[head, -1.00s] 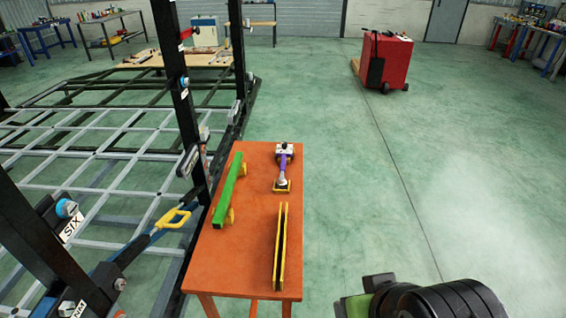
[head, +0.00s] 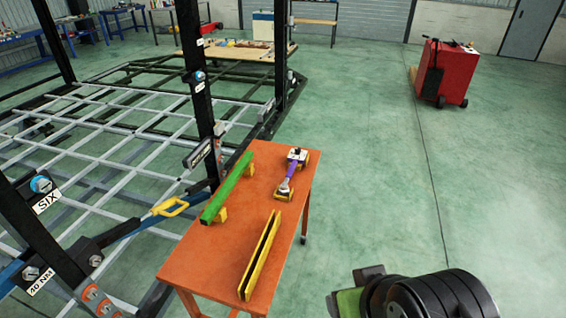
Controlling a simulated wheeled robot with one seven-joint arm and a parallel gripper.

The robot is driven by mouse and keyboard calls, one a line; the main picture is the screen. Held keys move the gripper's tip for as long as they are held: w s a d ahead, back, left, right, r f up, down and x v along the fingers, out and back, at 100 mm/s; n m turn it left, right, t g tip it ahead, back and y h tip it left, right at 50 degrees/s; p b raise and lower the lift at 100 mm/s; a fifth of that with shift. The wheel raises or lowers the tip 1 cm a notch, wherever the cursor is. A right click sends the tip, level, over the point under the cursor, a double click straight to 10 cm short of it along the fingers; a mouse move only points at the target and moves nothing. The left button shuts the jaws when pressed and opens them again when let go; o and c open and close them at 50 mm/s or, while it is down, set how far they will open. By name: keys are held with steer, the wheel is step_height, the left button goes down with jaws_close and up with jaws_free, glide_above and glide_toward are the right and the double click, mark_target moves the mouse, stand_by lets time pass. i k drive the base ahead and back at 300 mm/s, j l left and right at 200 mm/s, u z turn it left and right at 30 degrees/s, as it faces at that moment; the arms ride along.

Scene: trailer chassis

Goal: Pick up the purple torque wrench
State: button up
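The purple torque wrench (head: 292,171) rests on the orange table (head: 196,264), near its far right edge. It has a purple shaft, a dark and white block at its far end and a grey head at its near end. Small yellow supports hold it up off the tabletop. My gripper (head: 350,302) is at the bottom right, in front of and to the right of the table and well apart from the wrench. Only a green part and dark round parts of my arm show clearly. Its fingers cannot be made out.
A green bar (head: 229,187) on yellow supports lies left of the wrench. A yellow and black holder (head: 260,256) stands at the table's near end. The trailer chassis (head: 108,130) with black posts borders the table's left. A red cart (head: 446,72) stands far right. Floor right of the table is clear.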

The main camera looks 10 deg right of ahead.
mark_target(284, 189)
steer(key=i+l+u, duration=0.45)
steer(key=l, duration=0.25)
steer(key=i+l+u, duration=0.1)
steer(key=l+u, duration=0.15)
steer(key=i+l+u, duration=0.1)
steer(key=l+u, duration=0.15)
steer(key=l, duration=0.3)
steer(key=l+u, duration=0.25)
steer(key=l, duration=0.15)
steer(key=i+l+u, duration=0.85)
steer(key=l, duration=0.35)
steer(key=i, duration=0.1)
